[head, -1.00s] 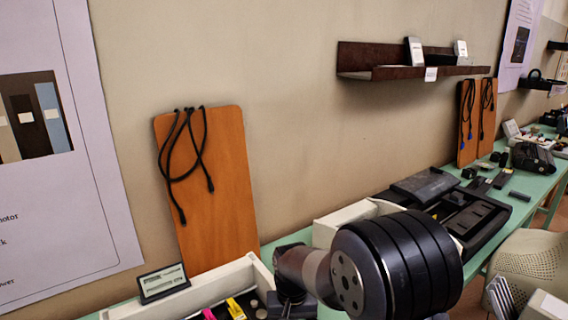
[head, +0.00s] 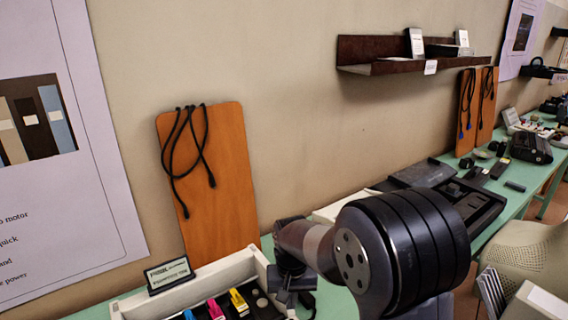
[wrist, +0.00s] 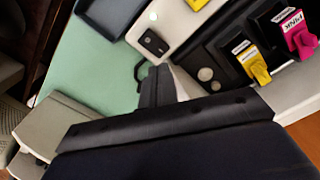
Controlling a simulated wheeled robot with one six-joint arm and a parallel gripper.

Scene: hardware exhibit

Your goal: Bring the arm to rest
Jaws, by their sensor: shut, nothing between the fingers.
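My arm reaches out over the green bench from the bottom of the head view, with a large ribbed black joint in front. My gripper (head: 291,276) is small and dark there, by the right end of a white tray, and partly hidden by the arm. In the wrist view my gripper's dark fingers (wrist: 163,86) are together with nothing held. They overlap the tray's edge in that picture; I cannot tell whether they touch it.
The white tray (head: 236,266) holds yellow (head: 238,302) and pink (head: 215,309) labelled pieces. A small sign (head: 168,275) stands at its back. An orange board (head: 222,175) with black cords leans on the wall. A black open case (head: 470,205) lies farther right. A chair (head: 528,262) stands at right.

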